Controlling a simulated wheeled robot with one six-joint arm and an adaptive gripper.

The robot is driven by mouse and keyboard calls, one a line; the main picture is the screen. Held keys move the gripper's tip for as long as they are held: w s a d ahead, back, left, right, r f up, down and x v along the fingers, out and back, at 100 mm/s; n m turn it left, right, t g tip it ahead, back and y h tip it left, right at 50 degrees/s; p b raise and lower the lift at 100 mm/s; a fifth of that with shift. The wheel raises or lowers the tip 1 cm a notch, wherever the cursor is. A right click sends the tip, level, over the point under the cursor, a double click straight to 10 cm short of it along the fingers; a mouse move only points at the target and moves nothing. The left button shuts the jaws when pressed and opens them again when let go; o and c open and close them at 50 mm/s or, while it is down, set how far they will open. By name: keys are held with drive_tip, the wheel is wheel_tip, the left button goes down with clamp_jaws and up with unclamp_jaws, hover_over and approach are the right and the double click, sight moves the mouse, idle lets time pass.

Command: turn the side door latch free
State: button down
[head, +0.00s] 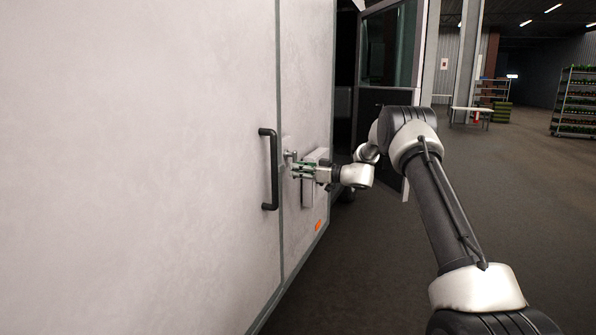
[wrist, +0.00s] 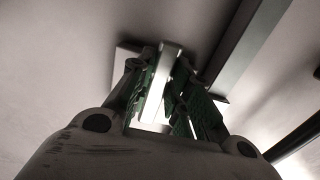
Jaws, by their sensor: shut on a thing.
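The side door (head: 200,150) is the pale wall of a van, with a dark vertical seam at its right edge. The metal latch (head: 290,156) sits just right of the seam. My gripper (head: 299,170) is at the latch, coming from the right. In the wrist view, the two green-padded fingers are shut on the pale latch lever (wrist: 165,68), one on each side. A pale plate shows behind the lever. The fingers hide part of the latch, so its exact turn angle is hard to tell.
A black upright door handle (head: 268,168) is just left of the seam. A pale box (head: 309,185) sits on the panel behind my gripper. An orange marker (head: 318,225) is lower down. The dark floor (head: 360,270) beside the van is clear. Plant racks (head: 577,100) stand far right.

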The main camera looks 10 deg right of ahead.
drive_tip(key=c, duration=1.3)
unclamp_jaws()
drive_tip(key=shift+d, duration=0.1)
drive_tip(key=v, duration=1.2)
